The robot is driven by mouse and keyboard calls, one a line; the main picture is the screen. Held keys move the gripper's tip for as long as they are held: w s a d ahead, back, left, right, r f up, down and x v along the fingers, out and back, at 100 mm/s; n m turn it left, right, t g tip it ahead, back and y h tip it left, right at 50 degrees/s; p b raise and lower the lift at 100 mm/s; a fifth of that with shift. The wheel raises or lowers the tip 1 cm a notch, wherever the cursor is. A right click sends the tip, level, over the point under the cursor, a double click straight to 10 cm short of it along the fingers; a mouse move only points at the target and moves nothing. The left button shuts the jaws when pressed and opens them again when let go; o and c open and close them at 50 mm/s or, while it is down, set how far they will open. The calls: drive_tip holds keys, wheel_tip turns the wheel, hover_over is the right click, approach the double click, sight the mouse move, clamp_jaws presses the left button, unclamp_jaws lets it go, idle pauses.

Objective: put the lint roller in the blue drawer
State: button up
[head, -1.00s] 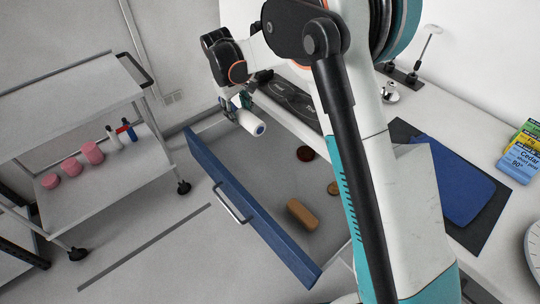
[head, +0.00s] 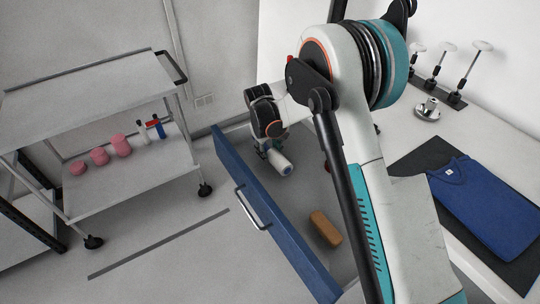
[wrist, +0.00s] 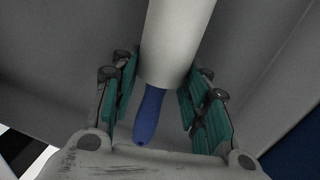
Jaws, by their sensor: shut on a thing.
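The lint roller (head: 281,164) is a white cylinder held low inside the far end of the open blue drawer (head: 262,212). The wrist view shows its white roll (wrist: 176,42) and blue handle (wrist: 149,115) between the green-padded fingers. My gripper (head: 267,150) is shut on it; in the wrist view the fingers (wrist: 168,100) stand on both sides of it. I cannot tell whether the roller touches the drawer floor. The arm hides part of the drawer's right side.
A tan block (head: 325,228) lies in the near part of the drawer. A dark red round thing (head: 327,167) is partly hidden by the arm. The counter at right holds a folded blue shirt (head: 484,201) on a dark mat. A white cart (head: 95,95) stands left.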

drive_tip(key=shift+f, duration=0.85)
drive_tip(key=shift+r, duration=0.1)
drive_tip(key=o, duration=0.6)
drive_tip(key=shift+f, duration=0.2)
drive_tip(key=o, duration=0.4)
drive_tip(key=shift+o, duration=0.2)
wheel_tip(320, 180, up, 12)
drive_tip(key=s+a+p, duration=0.1)
drive_tip(key=p, duration=0.2)
drive_tip(key=shift+s+a+r+p, duration=0.15)
drive_tip(key=shift+a+p, duration=0.15)
drive_tip(key=shift+p, duration=0.05)
